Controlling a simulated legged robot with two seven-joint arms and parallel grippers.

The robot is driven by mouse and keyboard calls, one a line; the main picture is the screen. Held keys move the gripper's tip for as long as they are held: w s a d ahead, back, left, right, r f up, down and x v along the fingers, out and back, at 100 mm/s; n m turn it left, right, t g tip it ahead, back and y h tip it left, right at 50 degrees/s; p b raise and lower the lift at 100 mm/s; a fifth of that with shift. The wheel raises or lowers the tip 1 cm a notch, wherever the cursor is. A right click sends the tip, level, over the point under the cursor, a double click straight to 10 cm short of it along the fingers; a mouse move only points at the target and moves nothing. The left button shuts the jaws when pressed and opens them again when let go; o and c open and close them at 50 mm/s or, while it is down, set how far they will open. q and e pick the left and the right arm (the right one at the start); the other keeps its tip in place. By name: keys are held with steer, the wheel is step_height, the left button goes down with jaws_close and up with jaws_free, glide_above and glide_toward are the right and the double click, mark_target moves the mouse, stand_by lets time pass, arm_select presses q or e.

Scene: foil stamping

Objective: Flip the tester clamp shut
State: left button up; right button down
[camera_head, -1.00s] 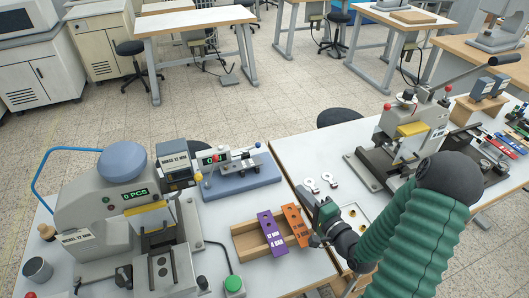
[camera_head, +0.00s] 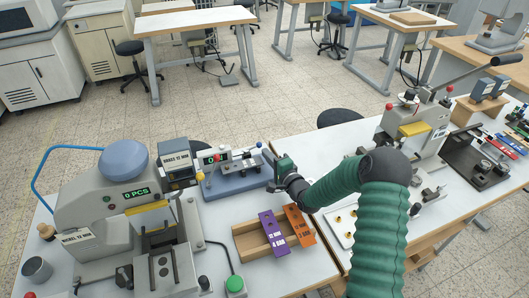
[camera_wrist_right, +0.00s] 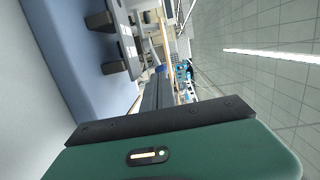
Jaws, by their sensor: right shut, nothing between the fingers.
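The tester (camera_head: 215,187) is a blue base with a small lit display and metal fittings, at the middle of the head view. Its clamp (camera_head: 252,154) is at the right end, with a small blue knob on top; whether it stands open or shut is too small to tell. My right gripper (camera_head: 268,154) is shut and empty, just right of the clamp, seeming close to the knob; contact cannot be told. In the right wrist view my fingers (camera_wrist_right: 157,92) point past the tester's blue base (camera_wrist_right: 65,50), with dark blocks on it. My left gripper is not in view.
A stamping press (camera_head: 105,205) stands left of the tester. A green button box (camera_head: 236,286) sits in front. Another press (camera_head: 420,130) stands on the right table.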

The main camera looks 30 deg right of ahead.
steer(key=shift+w+d+f, duration=0.1)
steer(key=shift+w+d, duration=0.05)
steer(key=shift+w, duration=1.05)
steer(key=shift+d, duration=0.15)
